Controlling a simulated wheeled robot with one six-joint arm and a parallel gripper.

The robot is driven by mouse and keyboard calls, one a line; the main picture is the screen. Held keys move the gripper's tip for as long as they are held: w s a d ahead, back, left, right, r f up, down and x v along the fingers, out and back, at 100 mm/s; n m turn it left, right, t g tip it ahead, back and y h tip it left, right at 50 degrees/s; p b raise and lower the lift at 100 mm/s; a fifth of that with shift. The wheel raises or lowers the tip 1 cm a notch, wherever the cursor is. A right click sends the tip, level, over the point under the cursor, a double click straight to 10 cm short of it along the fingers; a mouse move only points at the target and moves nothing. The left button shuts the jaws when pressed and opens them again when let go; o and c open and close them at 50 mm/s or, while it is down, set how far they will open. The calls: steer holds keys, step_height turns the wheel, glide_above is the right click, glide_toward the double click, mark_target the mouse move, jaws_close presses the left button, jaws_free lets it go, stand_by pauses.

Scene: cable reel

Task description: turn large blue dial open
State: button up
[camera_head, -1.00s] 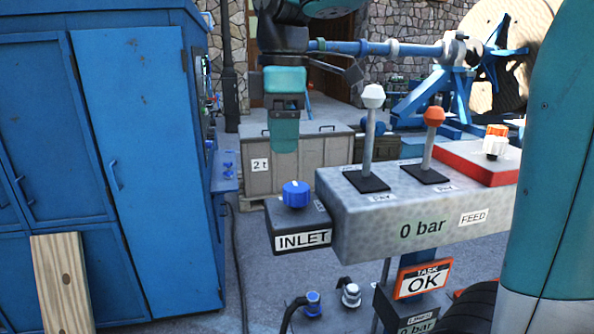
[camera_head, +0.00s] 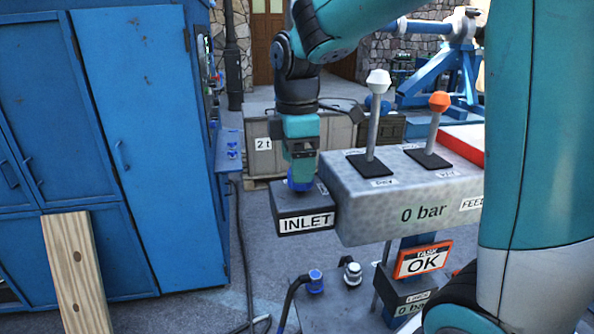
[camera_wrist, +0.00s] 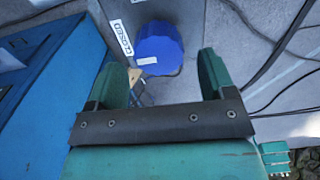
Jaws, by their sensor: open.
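The large blue dial (camera_head: 299,184) sits on top of the dark INLET box (camera_head: 305,221) at the left end of the grey control panel.
A white-knobbed lever (camera_head: 378,78) and an orange-knobbed lever (camera_head: 439,101) stand on the grey panel (camera_head: 400,200) right of the dial. A blue cabinet (camera_head: 150,150) stands to the left. Smaller blue and white connectors are below.

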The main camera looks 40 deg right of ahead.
mark_target(300, 189)
steer(key=shift+f, duration=1.3)
steer(key=c, duration=0.9)
